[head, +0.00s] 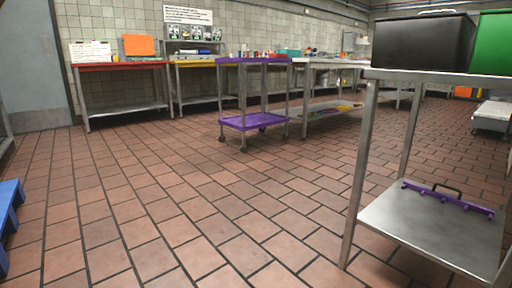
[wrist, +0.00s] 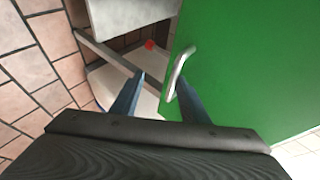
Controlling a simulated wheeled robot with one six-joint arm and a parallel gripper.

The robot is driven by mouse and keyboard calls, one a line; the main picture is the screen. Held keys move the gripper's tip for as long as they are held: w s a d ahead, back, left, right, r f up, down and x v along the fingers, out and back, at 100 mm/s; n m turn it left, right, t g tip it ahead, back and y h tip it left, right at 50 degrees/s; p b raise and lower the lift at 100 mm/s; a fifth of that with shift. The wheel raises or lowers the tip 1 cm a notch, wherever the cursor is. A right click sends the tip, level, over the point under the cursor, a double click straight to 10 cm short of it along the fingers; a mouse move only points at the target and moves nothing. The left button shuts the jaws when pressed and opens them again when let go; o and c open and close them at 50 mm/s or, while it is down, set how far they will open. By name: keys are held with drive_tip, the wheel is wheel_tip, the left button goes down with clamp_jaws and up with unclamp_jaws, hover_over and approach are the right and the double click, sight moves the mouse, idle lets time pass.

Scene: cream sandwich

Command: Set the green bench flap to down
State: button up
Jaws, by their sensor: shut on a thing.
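A large flat green panel, which looks like the green bench flap (wrist: 245,65), fills the right of the wrist view. A curved silver handle (wrist: 177,72) stands out from its left part. My gripper (wrist: 160,78) has its two blue fingers at the handle, one to each side, and is shut on it; the exact contact is hard to see. I cannot tell from this view whether the flap is up or down. Its hinge is out of the picture. My gripper does not show in the head view.
In the head view a metal bench (head: 400,75) at the right carries a black bin (head: 418,42) and a green bin (head: 493,42). A purple trolley (head: 247,122) stands mid-room, before red (head: 120,65) and yellow (head: 195,63) benches. The tiled floor between is clear.

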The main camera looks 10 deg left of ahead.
drive_tip(key=shift+d+f, duration=0.15)
drive_tip(key=shift+f, duration=0.3)
drive_tip(key=p+v, duration=0.3)
drive_tip(key=v, duration=0.5)
drive_tip(key=shift+r, duration=0.35)
